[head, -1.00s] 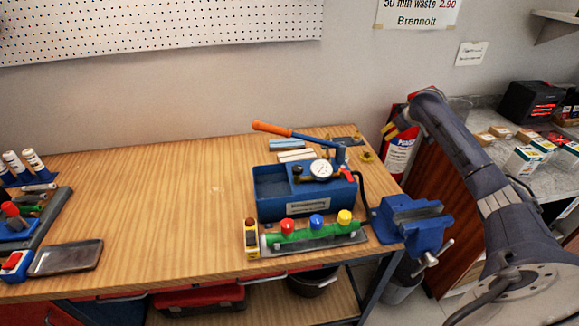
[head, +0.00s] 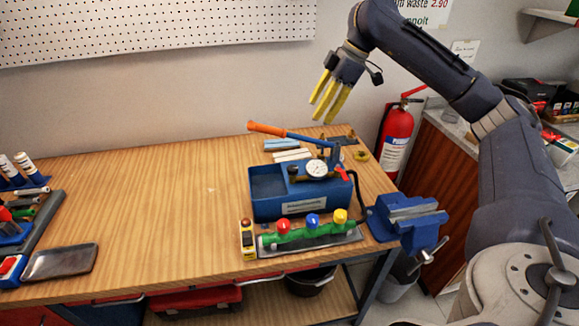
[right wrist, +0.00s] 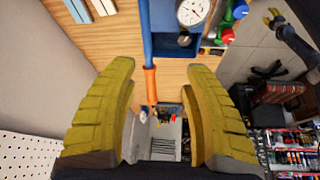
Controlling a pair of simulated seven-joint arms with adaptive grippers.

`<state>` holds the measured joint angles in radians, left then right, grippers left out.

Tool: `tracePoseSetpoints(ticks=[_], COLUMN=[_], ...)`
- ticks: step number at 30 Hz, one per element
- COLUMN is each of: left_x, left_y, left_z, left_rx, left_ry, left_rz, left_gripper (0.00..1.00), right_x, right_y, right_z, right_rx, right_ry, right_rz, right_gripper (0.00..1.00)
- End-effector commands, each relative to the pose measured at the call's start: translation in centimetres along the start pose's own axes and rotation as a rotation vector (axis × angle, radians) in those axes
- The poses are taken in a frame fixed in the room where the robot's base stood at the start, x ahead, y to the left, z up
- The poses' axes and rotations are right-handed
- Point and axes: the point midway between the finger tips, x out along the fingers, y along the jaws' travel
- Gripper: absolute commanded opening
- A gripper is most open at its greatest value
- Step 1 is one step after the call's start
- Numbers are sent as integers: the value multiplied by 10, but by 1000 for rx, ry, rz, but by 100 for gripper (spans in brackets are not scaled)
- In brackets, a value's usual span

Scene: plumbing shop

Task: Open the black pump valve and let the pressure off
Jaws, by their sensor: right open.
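The pump is a blue tank (head: 270,207) on the right part of the bench, with a white dial gauge (head: 316,170) and a long lever with an orange handle (head: 266,128). Small dark fittings sit beside the gauge; I cannot make out which is the black valve. My right gripper (head: 328,105) is open and empty, fingers pointing down, above and behind the pump. In the right wrist view its fingers (right wrist: 160,75) stand wide apart, with the orange grip (right wrist: 151,84) lying beyond and between them. My left gripper (right wrist: 272,16) shows small at the upper right there.
A blue vise (head: 405,220) is at the right edge. A fire extinguisher (head: 396,138) stands behind. The bench middle is clear.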

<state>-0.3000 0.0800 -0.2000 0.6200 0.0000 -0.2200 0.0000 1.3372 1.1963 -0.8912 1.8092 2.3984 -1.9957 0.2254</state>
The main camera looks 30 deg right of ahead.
Motion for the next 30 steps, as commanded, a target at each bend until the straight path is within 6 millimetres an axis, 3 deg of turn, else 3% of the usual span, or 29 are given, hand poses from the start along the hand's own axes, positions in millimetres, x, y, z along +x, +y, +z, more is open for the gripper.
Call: tracePoseSetpoints(ticks=[6,13,30], left_x=[0,0,0], left_y=[0,0,0], left_z=[0,0,0], left_rx=[0,0,0], left_ry=[0,0,0], left_rz=[0,0,0], left_gripper=[49,49,49], right_x=[-8,1,95], right_y=[-32,-39,-48], right_z=[-3,-2,2], right_rx=[-72,-84,-83], right_ry=[-29,-35,-35], right_rz=[-76,-97,-97], right_gripper=[50,50,50])
